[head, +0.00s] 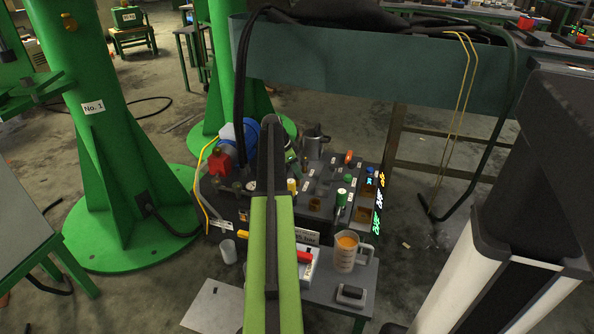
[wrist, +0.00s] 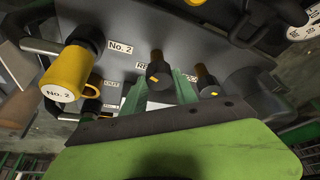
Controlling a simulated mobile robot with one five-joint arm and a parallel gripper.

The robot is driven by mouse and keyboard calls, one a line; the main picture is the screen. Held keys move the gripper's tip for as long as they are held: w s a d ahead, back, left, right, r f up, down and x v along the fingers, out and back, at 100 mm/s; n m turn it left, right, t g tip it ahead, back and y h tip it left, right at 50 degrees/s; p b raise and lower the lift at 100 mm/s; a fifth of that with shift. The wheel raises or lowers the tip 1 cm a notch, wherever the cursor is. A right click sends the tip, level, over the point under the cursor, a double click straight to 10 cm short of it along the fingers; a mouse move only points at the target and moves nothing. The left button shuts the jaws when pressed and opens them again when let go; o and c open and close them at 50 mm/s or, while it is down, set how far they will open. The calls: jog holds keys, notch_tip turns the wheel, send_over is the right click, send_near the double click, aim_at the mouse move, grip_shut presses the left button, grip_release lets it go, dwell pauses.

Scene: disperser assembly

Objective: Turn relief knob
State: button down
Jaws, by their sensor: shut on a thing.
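In the wrist view, a black knob (wrist: 157,72) with a yellow mark stands on the grey panel (wrist: 200,30), beside a partly covered label starting "RE". My gripper (wrist: 160,84) has green fingers on both sides of this knob and is shut on it. The fingers' lower parts are hidden behind the dark edge of my wrist. In the head view, my arm covers the gripper and this knob. A similar black knob (wrist: 208,82) with a yellow mark stands just right of the fingers.
A yellow valve handle (wrist: 68,75) marked No. 2 stands close on the left in the wrist view. In the head view, a measuring jug (head: 346,252) with orange liquid stands on the front table, right of my arm. A green column (head: 100,110) stands left.

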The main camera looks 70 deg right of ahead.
jog(key=c, duration=1)
grip_release()
jog(key=shift+o, duration=0.2)
jog(key=shift+r, duration=0.1)
jog(key=p+v, duration=1.6)
jog(key=v, duration=0.1)
jog(key=shift+a, duration=0.1)
